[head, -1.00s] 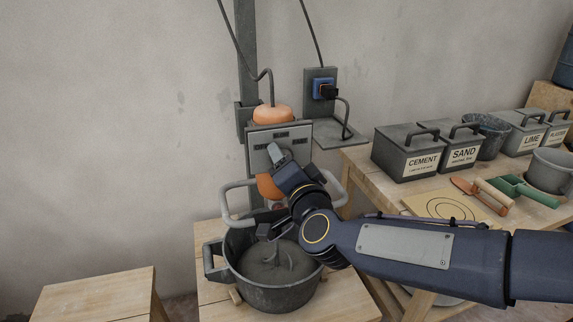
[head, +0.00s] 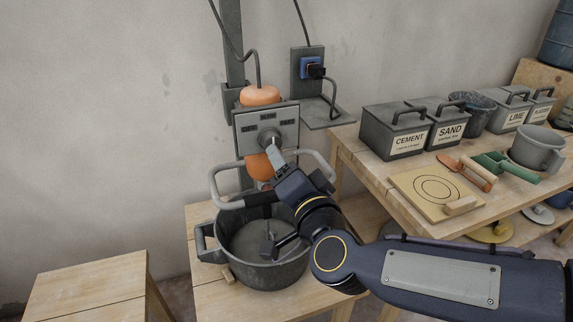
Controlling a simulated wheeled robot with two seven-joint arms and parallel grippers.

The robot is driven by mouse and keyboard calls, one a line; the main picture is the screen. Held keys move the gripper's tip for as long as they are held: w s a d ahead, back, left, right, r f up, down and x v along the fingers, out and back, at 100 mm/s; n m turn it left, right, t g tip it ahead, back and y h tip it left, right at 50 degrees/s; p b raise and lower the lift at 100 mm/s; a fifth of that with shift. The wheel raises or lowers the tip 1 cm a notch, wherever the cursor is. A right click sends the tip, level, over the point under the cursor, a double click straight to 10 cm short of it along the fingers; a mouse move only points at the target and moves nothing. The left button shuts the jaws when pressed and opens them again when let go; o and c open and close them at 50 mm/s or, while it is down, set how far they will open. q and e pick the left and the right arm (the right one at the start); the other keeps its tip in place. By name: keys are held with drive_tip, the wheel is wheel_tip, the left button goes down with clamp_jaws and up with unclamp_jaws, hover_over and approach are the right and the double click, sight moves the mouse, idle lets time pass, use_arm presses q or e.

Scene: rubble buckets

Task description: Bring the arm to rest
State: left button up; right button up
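My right arm comes in from the right, and its gripper (head: 276,157) is in front of the mixer's orange lower body, just below the round dial (head: 269,138) on the grey control panel (head: 246,128). One pale finger shows near the dial; I cannot tell whether it touches it or how far the fingers are apart. The mixer's grey handle (head: 228,203) loops out on both sides behind the gripper. Below, a dark bucket (head: 262,275) holds grey mix with the mixer's paddle in it. My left gripper is not in view.
A wooden bench (head: 355,156) at right carries the cement bin (head: 393,133), the sand bin (head: 449,128), trowels and a board with rings (head: 420,196). The bucket stands on a low wooden table (head: 205,295). An empty stool (head: 95,285) is at lower left.

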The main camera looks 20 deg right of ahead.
idle(0.4)
drive_tip(key=s+d+f+n+g+y, duration=0.2)
drive_tip(key=s+d+f+n+g, duration=0.15)
drive_tip(key=s+f+g, duration=0.45)
drive_tip(key=s+d+f+n+g+y, duration=0.15)
drive_tip(key=s+f+n+g, duration=0.3)
drive_tip(key=s+f, duration=0.65)
wheel_tip(320, 180, up, 20)
drive_tip(key=s+n+p, duration=0.1)
drive_tip(key=p, duration=1.7)
drive_tip(key=shift+d+r, duration=0.2)
drive_tip(key=shift+d, duration=0.05)
